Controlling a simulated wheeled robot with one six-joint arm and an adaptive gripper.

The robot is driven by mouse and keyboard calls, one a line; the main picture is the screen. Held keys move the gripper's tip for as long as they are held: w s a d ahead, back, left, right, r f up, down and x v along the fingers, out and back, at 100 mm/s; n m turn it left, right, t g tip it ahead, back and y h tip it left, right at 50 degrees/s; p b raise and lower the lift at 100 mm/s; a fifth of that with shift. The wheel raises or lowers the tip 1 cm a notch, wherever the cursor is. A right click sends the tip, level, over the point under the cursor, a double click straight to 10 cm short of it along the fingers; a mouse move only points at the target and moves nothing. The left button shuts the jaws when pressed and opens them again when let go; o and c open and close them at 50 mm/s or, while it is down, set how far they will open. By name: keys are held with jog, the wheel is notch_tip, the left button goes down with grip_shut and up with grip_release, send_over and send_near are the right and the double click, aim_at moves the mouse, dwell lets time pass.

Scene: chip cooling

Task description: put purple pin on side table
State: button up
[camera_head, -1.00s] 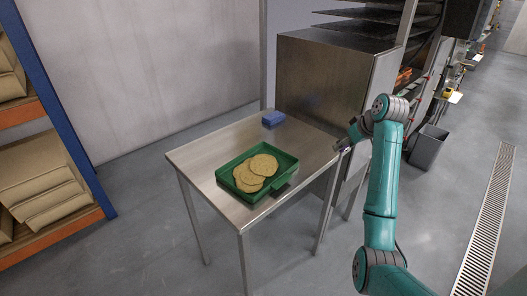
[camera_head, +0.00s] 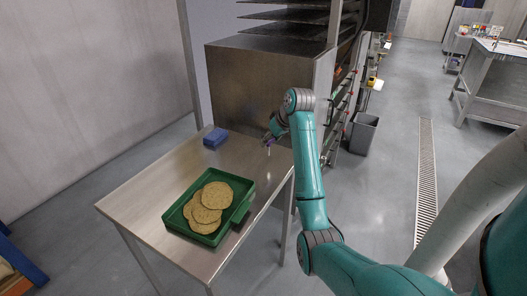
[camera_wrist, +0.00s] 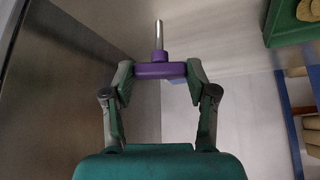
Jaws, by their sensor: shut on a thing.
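The purple pin (camera_wrist: 160,69) has a purple head and a bare metal shaft. In the wrist view my gripper (camera_wrist: 159,72) is shut on its purple head, one finger on each side, and the shaft points away from the palm. In the head view my gripper (camera_head: 268,141) is small, over the back right part of the steel side table (camera_head: 140,200), near its right edge. The pin shows there only as a small purple spot with a thin shaft pointing down. I cannot tell whether the shaft touches the tabletop.
A green tray (camera_head: 247,196) with several round flat chips stands on the front of the table. A blue block (camera_head: 215,138) lies at the back left. A steel cabinet (camera_head: 255,85) rises behind the table. The tabletop between block, tray and gripper is bare. A grey bin (camera_head: 362,133) stands right.

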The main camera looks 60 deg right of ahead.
jog(key=shift+f, duration=2.1)
jog(key=shift+f, duration=0.1)
jog(key=o, duration=1.1)
jog(key=shift+c, duration=0.2)
